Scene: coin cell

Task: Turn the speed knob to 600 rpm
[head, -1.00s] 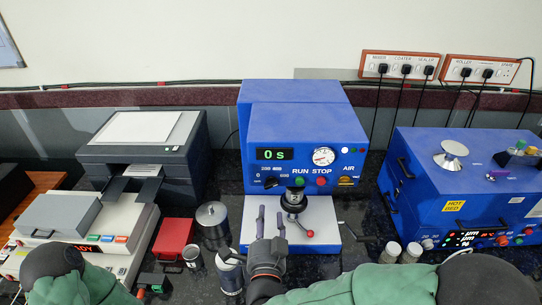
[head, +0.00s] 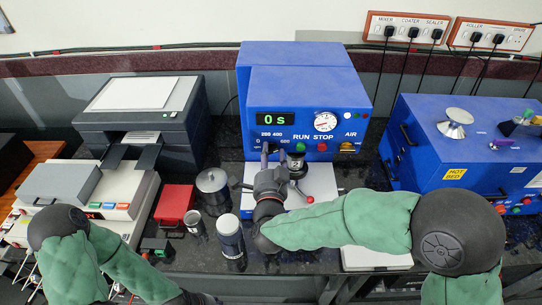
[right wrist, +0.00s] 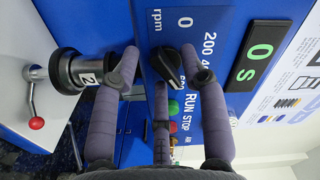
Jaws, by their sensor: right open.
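The black speed knob (right wrist: 166,64) is on the blue machine's front (head: 345,160), beside the printed 0, 200 and 400 marks. A white line shows on its face, but I cannot tell exactly which mark it points to. In the head view, my right gripper mostly covers the knob. My right gripper (head: 273,152) is open in front of the panel. In the right wrist view, its grey fingertips (right wrist: 160,56) stand on either side of the knob; I cannot tell whether they touch it. The display (head: 276,119) reads 0 s. My left gripper is out of view.
A black-topped press fitting (head: 298,160) and a red-balled lever (head: 310,199) stand close right of the gripper. Green and red buttons (head: 322,147) are right of the knob. A white-capped bottle (head: 230,238) and a metal cylinder (head: 212,186) stand left.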

